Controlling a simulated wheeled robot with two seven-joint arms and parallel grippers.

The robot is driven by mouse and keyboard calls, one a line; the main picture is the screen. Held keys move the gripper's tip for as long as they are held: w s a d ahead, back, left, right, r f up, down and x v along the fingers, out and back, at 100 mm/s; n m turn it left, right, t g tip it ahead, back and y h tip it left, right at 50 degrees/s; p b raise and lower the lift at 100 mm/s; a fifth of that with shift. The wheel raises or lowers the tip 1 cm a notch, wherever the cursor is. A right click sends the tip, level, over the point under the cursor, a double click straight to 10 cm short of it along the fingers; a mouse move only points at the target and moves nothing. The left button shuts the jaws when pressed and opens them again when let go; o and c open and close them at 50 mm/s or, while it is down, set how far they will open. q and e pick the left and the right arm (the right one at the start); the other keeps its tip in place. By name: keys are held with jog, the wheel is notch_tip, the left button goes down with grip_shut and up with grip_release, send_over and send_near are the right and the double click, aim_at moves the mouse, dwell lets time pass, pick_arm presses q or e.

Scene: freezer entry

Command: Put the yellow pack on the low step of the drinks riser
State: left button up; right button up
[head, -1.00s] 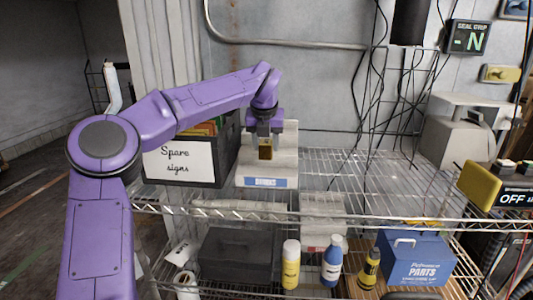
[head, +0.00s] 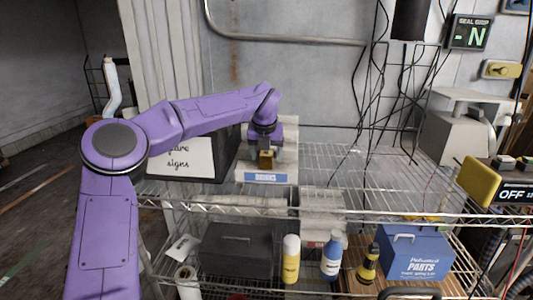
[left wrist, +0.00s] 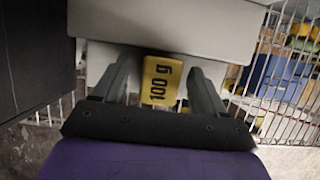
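The yellow pack (head: 266,161), marked "100 g" in the left wrist view (left wrist: 162,80), is upright between the fingertips of my left gripper (head: 265,148). In the left wrist view the fingers (left wrist: 162,75) flank the pack, with pale riser surfaces beyond. My right gripper is not in view.
A dark bin (head: 222,165) labelled "Spare signs" stands close on the riser's left. Wire shelf (head: 340,165) to the right is mostly clear. The lower shelf holds bottles (head: 291,260), a blue parts box (head: 413,254) and a dark case (head: 237,250).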

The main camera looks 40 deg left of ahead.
pick_arm(q)
jog(key=v, duration=1.2)
jog(key=shift+r, duration=0.2)
